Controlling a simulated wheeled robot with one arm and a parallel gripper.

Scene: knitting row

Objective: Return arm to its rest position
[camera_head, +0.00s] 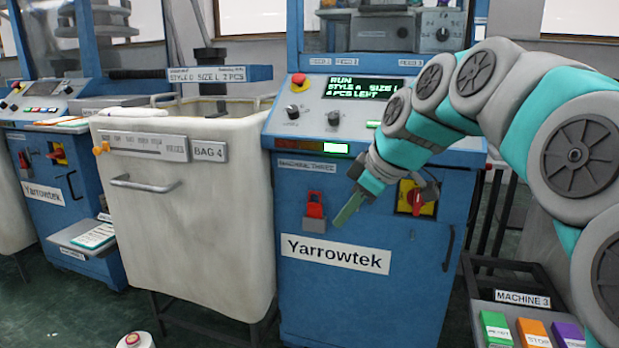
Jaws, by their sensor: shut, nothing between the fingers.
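My arm comes in from the right edge and reaches left across the front of the blue Yarrowtek machine (345,300). The fingers look together and hold nothing. The gripper points down and to the left, close to a red padlock-like part (315,211) on its left. I cannot tell whether it touches the machine.
The machine's panel has a lit screen (354,87) and a red emergency button (298,82). A large cream bag (190,230) labelled BAG 4 stands to the left. A box with coloured buttons (530,332) labelled MACHINE 3 is at lower right. Another blue machine (45,180) stands at far left.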

